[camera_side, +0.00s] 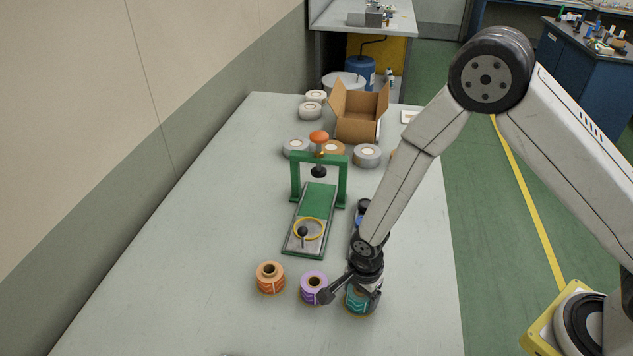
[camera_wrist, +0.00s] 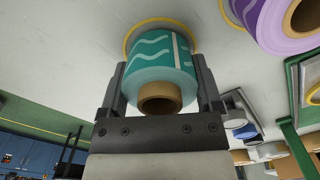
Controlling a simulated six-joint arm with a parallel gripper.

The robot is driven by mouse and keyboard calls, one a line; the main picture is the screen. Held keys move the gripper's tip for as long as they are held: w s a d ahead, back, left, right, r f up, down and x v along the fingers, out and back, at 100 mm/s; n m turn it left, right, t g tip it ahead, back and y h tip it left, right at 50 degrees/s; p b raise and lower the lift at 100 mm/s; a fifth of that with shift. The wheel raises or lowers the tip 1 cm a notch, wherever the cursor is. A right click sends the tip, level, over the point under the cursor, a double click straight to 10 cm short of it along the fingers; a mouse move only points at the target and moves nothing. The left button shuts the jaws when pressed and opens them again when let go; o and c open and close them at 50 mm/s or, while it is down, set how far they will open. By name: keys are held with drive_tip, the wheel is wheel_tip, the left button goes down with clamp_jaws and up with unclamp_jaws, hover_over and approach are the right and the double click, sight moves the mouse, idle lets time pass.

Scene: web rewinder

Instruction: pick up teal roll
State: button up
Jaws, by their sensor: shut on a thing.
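The teal roll (camera_side: 357,300) has pale wavy lines and a brown core. It stands near the front of the table in the side view, partly hidden by my gripper (camera_side: 352,290). In the wrist view the teal roll (camera_wrist: 160,62) sits between the two fingers of my gripper (camera_wrist: 160,95), with one finger on each side. The gripper is shut on it. A yellow ring shows around its far end against the table. I cannot tell whether the roll touches the table.
A purple roll (camera_side: 313,287) stands close on the left, with an orange roll (camera_side: 270,278) beyond it. A green-framed rewinder (camera_side: 319,190) stands behind. An open cardboard box (camera_side: 357,123) and several tape rolls are at the back. The table's left front is clear.

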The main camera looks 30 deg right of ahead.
wheel_tip(320, 180, up, 9)
drive_tip(key=shift+r, duration=0.2)
idle(0.5)
idle(0.4)
drive_tip(key=o, duration=0.5)
drive_tip(key=shift+c, duration=1.1)
drive_tip(key=shift+r, duration=2.4)
drive_tip(key=w+d, duration=0.2)
drive_tip(key=w, duration=2.1)
wheel_tip(320, 180, down, 7)
drive_tip(key=shift+a+f, duration=0.1)
drive_tip(key=shift+f, duration=0.05)
